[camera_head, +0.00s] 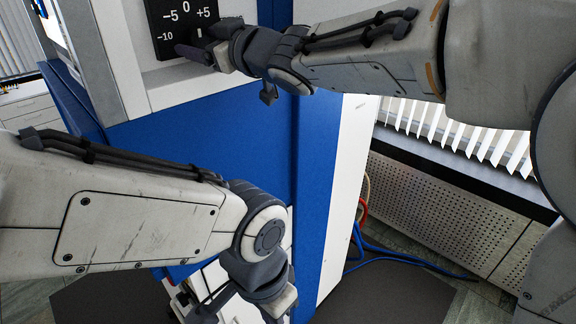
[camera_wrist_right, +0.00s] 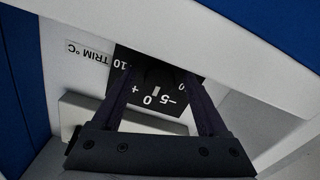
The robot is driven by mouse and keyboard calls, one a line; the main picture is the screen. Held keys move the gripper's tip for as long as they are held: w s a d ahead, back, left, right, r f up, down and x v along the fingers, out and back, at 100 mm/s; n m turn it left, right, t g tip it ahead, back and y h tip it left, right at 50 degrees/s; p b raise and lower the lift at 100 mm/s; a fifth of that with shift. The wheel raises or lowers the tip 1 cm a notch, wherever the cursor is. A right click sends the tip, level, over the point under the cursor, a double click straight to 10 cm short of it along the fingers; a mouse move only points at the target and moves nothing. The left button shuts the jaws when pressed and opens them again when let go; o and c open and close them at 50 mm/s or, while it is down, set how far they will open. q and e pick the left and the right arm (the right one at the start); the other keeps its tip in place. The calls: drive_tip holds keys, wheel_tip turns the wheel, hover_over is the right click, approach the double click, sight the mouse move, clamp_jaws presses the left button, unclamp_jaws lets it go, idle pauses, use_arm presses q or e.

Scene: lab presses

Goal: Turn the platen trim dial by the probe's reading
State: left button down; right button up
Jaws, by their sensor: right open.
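The trim dial's black plate (camera_head: 180,17) is on the white press front at the top of the head view. It reads -10, -5, 0 and +5. In the right wrist view the plate (camera_wrist_right: 150,101) is upside down under "TRIM °C", with a short white mark near the 0. My right gripper (camera_head: 203,48) is open in front of the plate's lower part; in the wrist view its fingers (camera_wrist_right: 160,82) stand either side of the white mark. The knob's outline is hard to make out. My left gripper (camera_head: 245,306) hangs low, partly cut off. No probe reading is visible.
Below the dial is the blue press body (camera_head: 180,140). A perforated radiator cover (camera_head: 440,215) runs along the window at right. Blue cables (camera_head: 400,257) lie on the floor. A white drawer unit (camera_head: 28,106) stands at far left.

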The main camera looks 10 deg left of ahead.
drive_tip(key=m, duration=0.3)
drive_tip(key=shift+p, duration=0.35)
drive_tip(key=b+v, duration=0.2)
drive_tip(key=v, duration=0.8)
drive_tip(key=d+f+m+h+b, duration=0.1)
drive_tip(key=f+b, duration=0.3)
drive_tip(key=f, duration=0.5)
drive_tip(key=d+f+m+h+b, duration=0.2)
drive_tip(key=d+f+h+b, duration=0.1)
drive_tip(key=f, duration=0.6)
drive_tip(key=d+f+m+h+b, duration=0.1)
drive_tip(key=d+f+h+b, duration=0.2)
drive_tip(key=f, duration=0.6)
drive_tip(key=shift+s+h+b, duration=0.2)
drive_tip(key=shift+h+b, duration=0.1)
drive_tip(key=shift+b, duration=0.55)
drive_tip(key=shift+d+r, duration=0.1)
drive_tip(key=shift+d, duration=0.05)
